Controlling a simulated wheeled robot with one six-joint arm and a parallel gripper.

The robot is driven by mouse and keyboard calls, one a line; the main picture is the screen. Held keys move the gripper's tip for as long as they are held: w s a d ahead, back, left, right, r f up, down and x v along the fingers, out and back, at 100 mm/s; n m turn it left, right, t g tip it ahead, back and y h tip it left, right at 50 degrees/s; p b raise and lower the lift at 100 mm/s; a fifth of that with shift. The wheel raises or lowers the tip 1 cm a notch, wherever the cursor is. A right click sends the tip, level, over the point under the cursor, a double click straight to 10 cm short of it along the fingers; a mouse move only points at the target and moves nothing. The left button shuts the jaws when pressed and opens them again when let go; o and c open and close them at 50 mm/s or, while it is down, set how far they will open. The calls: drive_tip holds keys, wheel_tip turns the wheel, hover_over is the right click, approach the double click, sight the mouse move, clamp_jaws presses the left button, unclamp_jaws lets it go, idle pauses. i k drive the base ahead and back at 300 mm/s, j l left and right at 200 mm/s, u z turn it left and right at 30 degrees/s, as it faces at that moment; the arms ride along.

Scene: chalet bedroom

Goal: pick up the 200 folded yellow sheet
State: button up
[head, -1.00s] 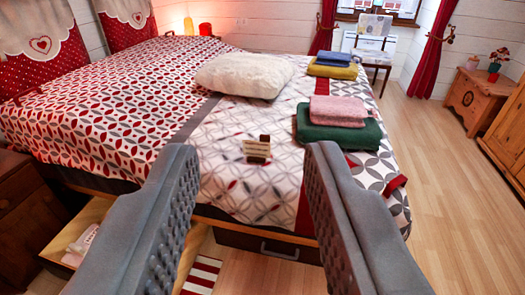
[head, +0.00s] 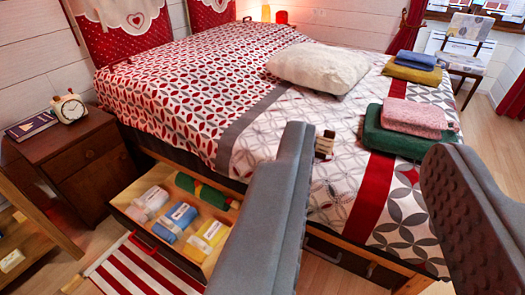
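A yellow folded sheet (head: 206,240) with a white label lies in the open under-bed drawer (head: 150,236), towards its right end. The label is too small to read. A mustard-yellow folded piece (head: 412,74) lies on the bed under a blue one. My gripper (head: 368,143) is open and empty. Its left finger stands just right of the drawer in the picture and covers part of that side.
The bed (head: 215,80) fills the middle, with a cream pillow (head: 318,66) and green and pink folded pieces (head: 412,117). A nightstand (head: 80,160) with an alarm clock stands left. A red-striped rug (head: 140,268) lies before the drawer. A wooden frame (head: 30,215) stands far left.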

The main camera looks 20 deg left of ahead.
sight(199, 246)
drive_tip(key=l+u, duration=0.5)
drive_tip(key=k+l+u, duration=0.15)
drive_tip(key=l+u, duration=0.2)
drive_tip(key=u, duration=0.15)
drive_tip(key=k+l+u, duration=0.15)
drive_tip(key=l+u, duration=0.2)
drive_tip(key=u, duration=0.15)
